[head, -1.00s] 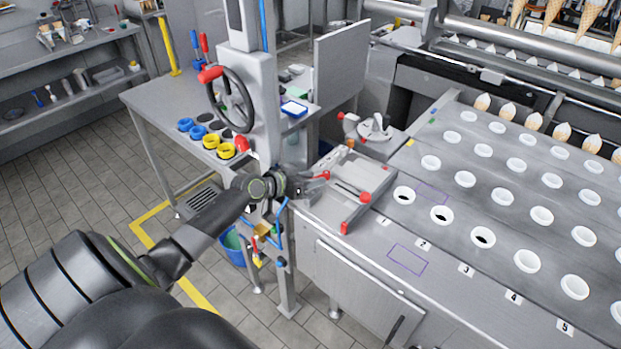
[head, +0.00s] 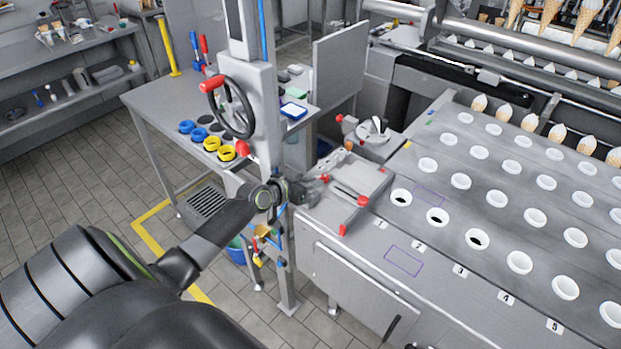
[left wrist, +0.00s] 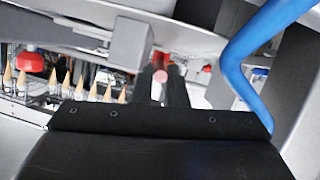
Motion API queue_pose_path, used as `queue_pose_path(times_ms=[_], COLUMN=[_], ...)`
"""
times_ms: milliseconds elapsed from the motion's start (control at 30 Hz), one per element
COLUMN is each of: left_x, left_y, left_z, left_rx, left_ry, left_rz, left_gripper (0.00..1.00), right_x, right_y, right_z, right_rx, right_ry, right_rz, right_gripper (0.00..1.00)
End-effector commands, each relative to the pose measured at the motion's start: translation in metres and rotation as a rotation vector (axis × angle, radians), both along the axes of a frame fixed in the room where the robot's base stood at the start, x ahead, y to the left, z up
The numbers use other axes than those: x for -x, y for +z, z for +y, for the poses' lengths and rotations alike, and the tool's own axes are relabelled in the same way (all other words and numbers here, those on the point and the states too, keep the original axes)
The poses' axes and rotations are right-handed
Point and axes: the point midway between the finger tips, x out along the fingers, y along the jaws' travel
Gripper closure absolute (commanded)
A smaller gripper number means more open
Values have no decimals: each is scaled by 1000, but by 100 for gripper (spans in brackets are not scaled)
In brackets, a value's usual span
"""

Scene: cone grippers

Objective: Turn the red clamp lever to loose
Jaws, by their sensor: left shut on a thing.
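The red clamp lever (head: 325,179) shows as a small red end at the tip of my left gripper (head: 318,185), beside the upright grey column and at the near left corner of the steel fixture. In the left wrist view the two dark fingers of my left gripper (left wrist: 166,84) are close together, with a pinkish-red round end (left wrist: 160,76) between them. My left gripper is shut on the lever. Most of the lever is hidden by the fingers, so its exact angle cannot be told. My right gripper is not in view.
A handwheel (head: 233,107) with a red knob and another red handle (head: 243,148) sit on the column. A fixture (head: 362,180) with red knobs stands right of my gripper. A blue pipe (left wrist: 255,40) runs close by in the wrist view.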

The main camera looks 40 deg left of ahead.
Motion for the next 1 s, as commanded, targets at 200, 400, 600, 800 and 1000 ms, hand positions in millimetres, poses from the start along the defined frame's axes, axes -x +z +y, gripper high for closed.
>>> queue_pose_path(times_ms=[200,400,600,800,1000], left_x=[0,0,0,6,34], left_y=[-1,-1,0,2,12], left_z=[0,0,0,2,8], left_rx=[-1,-1,-1,-3,-6], left_ry=[0,0,0,-1,-2], left_rz=[0,0,0,-2,0], left_gripper=[100,66,66,66,66], right_x=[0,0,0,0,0], right_y=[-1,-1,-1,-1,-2], right_z=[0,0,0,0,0], right_rx=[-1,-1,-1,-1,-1], right_ry=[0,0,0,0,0], right_rz=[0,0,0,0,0], right_gripper=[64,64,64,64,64])
